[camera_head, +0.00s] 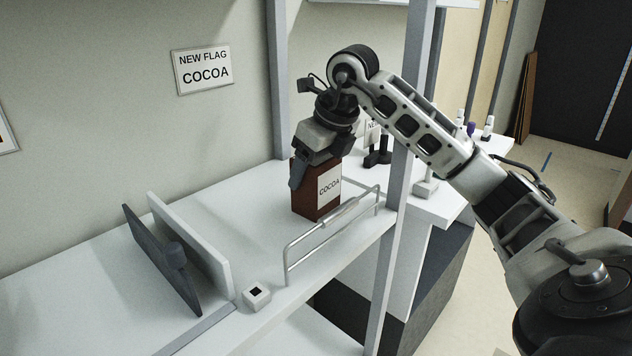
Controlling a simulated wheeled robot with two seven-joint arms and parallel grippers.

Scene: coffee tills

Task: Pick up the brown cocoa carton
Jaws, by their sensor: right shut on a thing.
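The brown cocoa carton (303,201) stands upright on the white shelf, with a pale label reading COCOA on its front. My right gripper (316,172) comes down on it from above and is shut on its upper part, with one dark finger along the left side. The top of the carton is hidden by the gripper. The carton's base appears to touch the shelf. My left gripper is not in view.
A low metal rail (325,232) runs along the shelf's front edge, before the carton. Grey posts (277,80) flank the shelf. Upright white and dark panels (185,240) and a small white cube (257,295) stand at left. A COCOA sign (203,70) hangs behind.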

